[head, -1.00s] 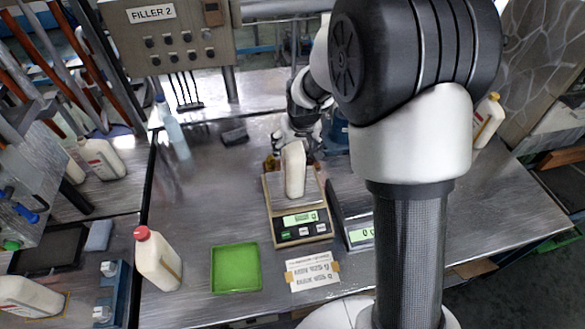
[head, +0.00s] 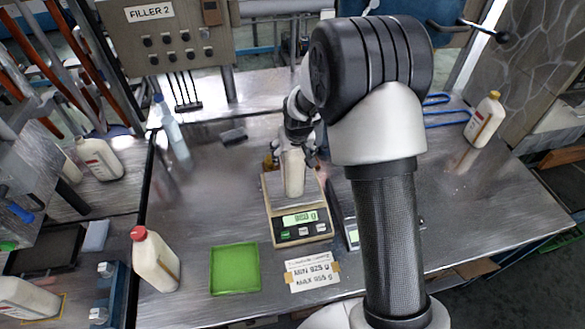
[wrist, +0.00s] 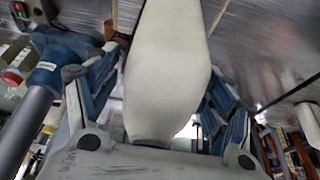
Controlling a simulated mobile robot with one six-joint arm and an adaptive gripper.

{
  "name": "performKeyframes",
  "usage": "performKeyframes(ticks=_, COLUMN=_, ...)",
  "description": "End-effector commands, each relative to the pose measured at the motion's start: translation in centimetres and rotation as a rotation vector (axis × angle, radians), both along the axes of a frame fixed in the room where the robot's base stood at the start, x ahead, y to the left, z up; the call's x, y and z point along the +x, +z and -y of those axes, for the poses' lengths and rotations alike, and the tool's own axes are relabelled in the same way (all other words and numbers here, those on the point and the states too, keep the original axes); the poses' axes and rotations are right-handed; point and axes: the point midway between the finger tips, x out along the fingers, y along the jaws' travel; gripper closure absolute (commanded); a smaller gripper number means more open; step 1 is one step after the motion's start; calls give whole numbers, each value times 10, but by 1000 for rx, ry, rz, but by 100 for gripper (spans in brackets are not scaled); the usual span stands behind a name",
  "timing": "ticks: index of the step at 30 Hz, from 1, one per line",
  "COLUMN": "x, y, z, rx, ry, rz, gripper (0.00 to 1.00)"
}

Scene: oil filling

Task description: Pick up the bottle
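A cream-white bottle (head: 293,175) stands upright on the pan of a scale (head: 300,228) near the middle of the bench. My gripper (head: 294,152) is at its upper part, with a finger on each side. In the wrist view the bottle (wrist: 168,70) fills the middle between the blue-grey fingers of my gripper (wrist: 163,85). The fingers look spread, and firm contact with the bottle does not show. The bottle's top is partly hidden by my gripper in the head view.
A red-capped bottle (head: 155,260) and a green tray (head: 235,269) stand at the front left. A yellow-capped bottle (head: 484,119) stands at the right. A clear bottle (head: 172,130) stands at the back left.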

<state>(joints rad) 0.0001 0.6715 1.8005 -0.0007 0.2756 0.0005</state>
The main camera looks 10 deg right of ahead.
Motion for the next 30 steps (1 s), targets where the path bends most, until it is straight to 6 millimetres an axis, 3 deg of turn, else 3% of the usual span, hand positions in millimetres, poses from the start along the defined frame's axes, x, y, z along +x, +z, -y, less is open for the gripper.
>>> performKeyframes(ticks=30, x=0, y=0, z=0, rx=0, ry=0, rz=-1, gripper=94)
